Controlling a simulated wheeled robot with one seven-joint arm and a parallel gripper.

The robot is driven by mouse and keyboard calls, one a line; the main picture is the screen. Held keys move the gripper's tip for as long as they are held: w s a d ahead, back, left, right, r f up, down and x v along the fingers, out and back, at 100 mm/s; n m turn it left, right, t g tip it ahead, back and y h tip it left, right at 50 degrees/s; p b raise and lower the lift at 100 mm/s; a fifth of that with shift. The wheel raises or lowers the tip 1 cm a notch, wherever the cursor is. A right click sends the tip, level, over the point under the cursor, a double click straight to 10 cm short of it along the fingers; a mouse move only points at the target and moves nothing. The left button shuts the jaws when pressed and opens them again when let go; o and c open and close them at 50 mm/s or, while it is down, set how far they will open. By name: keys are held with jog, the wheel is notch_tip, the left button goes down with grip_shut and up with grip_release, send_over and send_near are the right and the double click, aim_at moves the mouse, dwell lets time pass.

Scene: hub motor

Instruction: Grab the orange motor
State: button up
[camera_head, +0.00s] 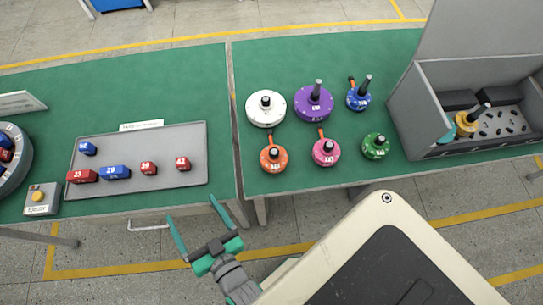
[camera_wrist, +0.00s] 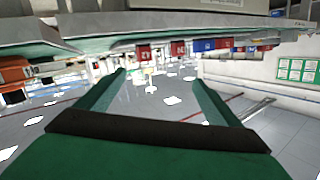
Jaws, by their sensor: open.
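The orange motor (camera_head: 274,159) stands on the green table in the head view, at the front left of a group of motors. It is a round orange disc with a dark upright shaft and an orange lead toward the back. My gripper (camera_head: 196,229) is in front of the table, to the left of the orange motor and apart from it. Its two green fingers are spread and empty. In the wrist view my gripper (camera_wrist: 152,85) also shows open, with only floor between the fingers. An orange part (camera_wrist: 14,72) shows at the left edge there, probably the motor.
White (camera_head: 262,112), purple (camera_head: 308,107), blue (camera_head: 359,101), pink (camera_head: 326,154) and green (camera_head: 376,148) motors stand close by. A grey bin (camera_head: 400,115) holding a yellow motor (camera_head: 467,122) is at the right. A tray (camera_head: 190,140) with small blocks lies left. The table's front edge (camera_head: 300,192) separates my gripper from the motors.

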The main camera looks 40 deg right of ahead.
jog(key=w+a+r+n+y, duration=0.2)
jog(key=w+r+n+y, duration=0.8)
jog(key=w+r, duration=1.3)
jog(key=n+g+h, duration=0.9)
jog(key=n+g, duration=0.2)
jog(key=g, duration=0.5)
send_over(274, 150)
jog(key=f, duration=1.5)
jog(key=shift+w+a+f, duration=0.15)
jog(key=shift+a, duration=0.05)
jog(key=shift+s+d+f, duration=0.2)
jog(key=shift+f, duration=0.05)
notch_tip(274, 150, down, 5)
jog(key=shift+f, duration=0.2)
jog(key=f, duration=0.5)
jog(key=shift+s, duration=0.2)
